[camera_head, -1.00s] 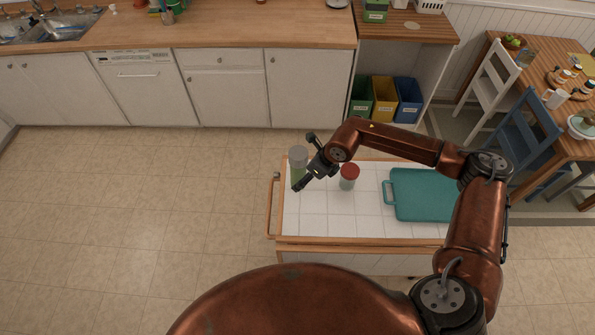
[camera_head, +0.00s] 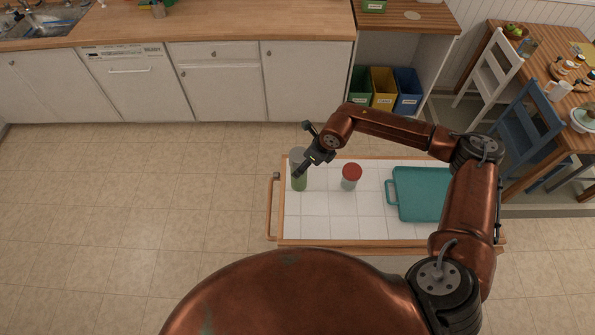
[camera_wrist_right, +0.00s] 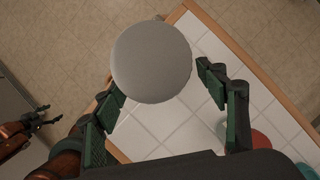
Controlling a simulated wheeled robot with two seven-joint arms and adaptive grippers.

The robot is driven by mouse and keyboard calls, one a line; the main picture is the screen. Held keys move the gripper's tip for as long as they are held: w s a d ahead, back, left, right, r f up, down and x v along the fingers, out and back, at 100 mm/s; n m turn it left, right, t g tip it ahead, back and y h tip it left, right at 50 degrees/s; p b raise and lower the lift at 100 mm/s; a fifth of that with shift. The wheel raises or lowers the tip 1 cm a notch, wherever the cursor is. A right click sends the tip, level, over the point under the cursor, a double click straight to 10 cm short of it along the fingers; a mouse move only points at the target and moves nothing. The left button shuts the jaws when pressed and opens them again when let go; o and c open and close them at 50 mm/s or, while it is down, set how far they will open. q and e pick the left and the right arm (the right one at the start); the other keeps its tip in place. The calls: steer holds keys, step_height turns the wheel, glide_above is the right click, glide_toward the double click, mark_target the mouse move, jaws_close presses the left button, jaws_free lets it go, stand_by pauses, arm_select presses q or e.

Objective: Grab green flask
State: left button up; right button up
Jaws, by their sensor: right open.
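The green flask (camera_head: 300,183) has a grey round lid and stands upright near the left end of the white tiled cart top. My right gripper (camera_head: 302,150) is open over the flask's upper part and hides some of it. In the right wrist view the grey lid (camera_wrist_right: 150,62) fills the space ahead of and between the parted fingers (camera_wrist_right: 162,88), and the flask's green body is hidden below it. I cannot tell whether a finger touches it. My left gripper (camera_wrist_right: 47,117) shows small at the left of that view; its opening is unclear.
A red-lidded jar (camera_head: 351,177) stands right of the flask. A teal tray (camera_head: 420,195) lies at the cart's right. A wooden rail (camera_head: 271,207) runs along the cart's left end. Bare floor lies left of the cart, and the tiles in front of the flask are clear.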

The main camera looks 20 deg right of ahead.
mark_target(299, 184)
steer(key=shift+a+f, duration=0.1)
steer(key=shift+f, duration=0.3)
arm_select(q)
steer(key=shift+s+r+p, duration=0.2)
steer(key=shift+r+p, duration=0.3)
steer(key=shift+r, duration=0.05)
arm_select(e)
steer(key=x, duration=0.5)
steer(key=shift+w+f, duration=0.1)
steer(key=shift+f, duration=0.05)
steer(key=c, duration=1.4)
